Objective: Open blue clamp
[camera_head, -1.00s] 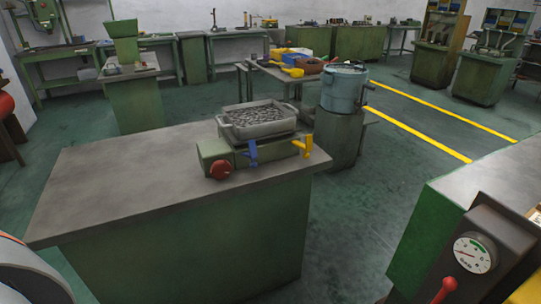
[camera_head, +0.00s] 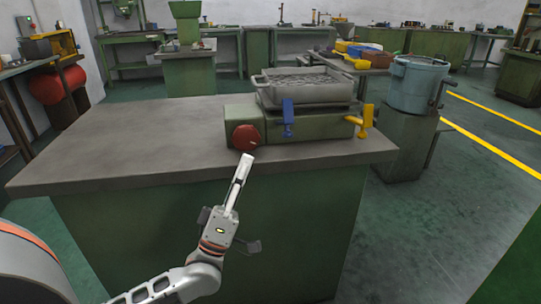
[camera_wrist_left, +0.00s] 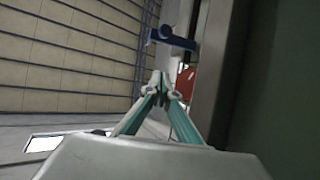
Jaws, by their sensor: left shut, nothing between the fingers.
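The blue clamp (camera_head: 288,119) is on the front side of the green machine (camera_head: 320,128), below the grey tray. Its upright bar and crosspiece show. In the left wrist view the blue clamp (camera_wrist_left: 172,40) appears ahead of the fingertips, apart from them. My left gripper (camera_head: 246,161) is in front of the bench edge, just below the red knob (camera_head: 246,137) and to the left of the blue clamp. In the left wrist view its teal fingers (camera_wrist_left: 160,92) meet at the tips, shut and empty. My right gripper is not in view.
A yellow clamp (camera_head: 366,120) stands at the machine's right end. A grey tray (camera_head: 305,95) of small metal parts sits on top. The bench top (camera_head: 130,135) is clear to the left. A blue drum (camera_head: 418,84) stands to the right.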

